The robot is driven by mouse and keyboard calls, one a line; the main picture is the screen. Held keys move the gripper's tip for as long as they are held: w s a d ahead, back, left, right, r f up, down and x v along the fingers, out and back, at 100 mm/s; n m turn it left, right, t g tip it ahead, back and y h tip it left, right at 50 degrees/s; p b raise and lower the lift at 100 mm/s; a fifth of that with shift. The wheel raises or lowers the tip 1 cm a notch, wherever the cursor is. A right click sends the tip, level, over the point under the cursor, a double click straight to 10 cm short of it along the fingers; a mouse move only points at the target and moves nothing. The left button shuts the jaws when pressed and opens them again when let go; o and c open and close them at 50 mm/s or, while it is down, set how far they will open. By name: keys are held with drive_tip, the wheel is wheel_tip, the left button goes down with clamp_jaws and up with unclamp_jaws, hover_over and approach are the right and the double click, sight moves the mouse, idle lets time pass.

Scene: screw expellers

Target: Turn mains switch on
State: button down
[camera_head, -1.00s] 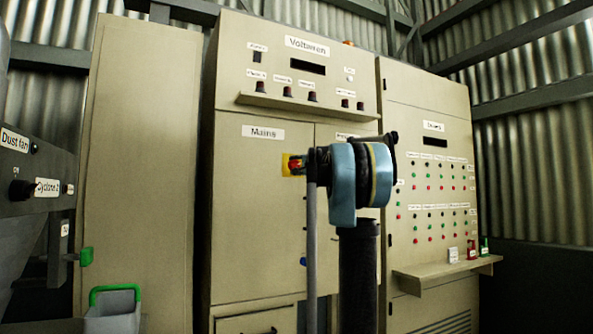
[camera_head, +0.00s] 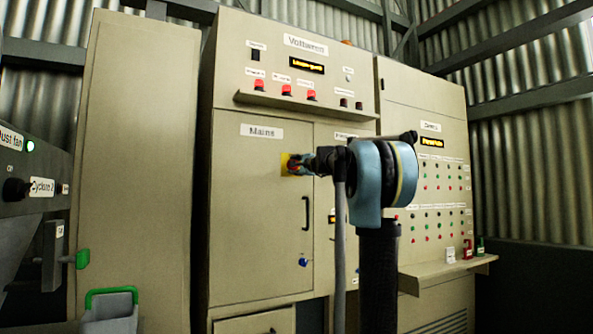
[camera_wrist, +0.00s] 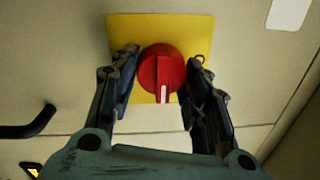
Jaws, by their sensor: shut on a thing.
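The mains switch is a red rotary knob (camera_wrist: 158,66) on a square yellow plate (camera_wrist: 123,32). In the wrist view its raised grip bar with a white mark points down the picture. My gripper (camera_wrist: 162,60) has a dark finger on each side of the knob and is shut on it. In the head view my gripper (camera_head: 300,164) reaches from the right to the yellow plate (camera_head: 284,164) on the cabinet door labelled Mains (camera_head: 262,131). The fingers mostly hide the knob there. The Voltages display (camera_head: 307,66) and several red lamps (camera_head: 286,89) below it are lit.
A black door handle (camera_head: 306,213) stands out below the switch. A narrow shelf (camera_head: 290,103) juts out above the door. The right cabinet has a lit display (camera_head: 432,142) and a ledge (camera_head: 440,270). A grey bin with a green handle (camera_head: 110,292) stands lower left.

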drive_tip(key=shift+d+f, duration=0.15)
drive_tip(key=c, duration=1.2)
unclamp_jaws()
drive_tip(key=o, duration=0.3)
drive_tip(key=shift+w+f, duration=0.1)
drive_tip(key=shift+w, duration=0.1)
drive_tip(key=shift+o, duration=0.2)
drive_tip(key=shift+s, duration=0.1)
drive_tip(key=r+v, duration=0.1)
drive_tip(key=v, duration=1)
drive_tip(key=shift+s+d+f, duration=0.2)
drive_tip(key=shift+s+f, duration=0.25)
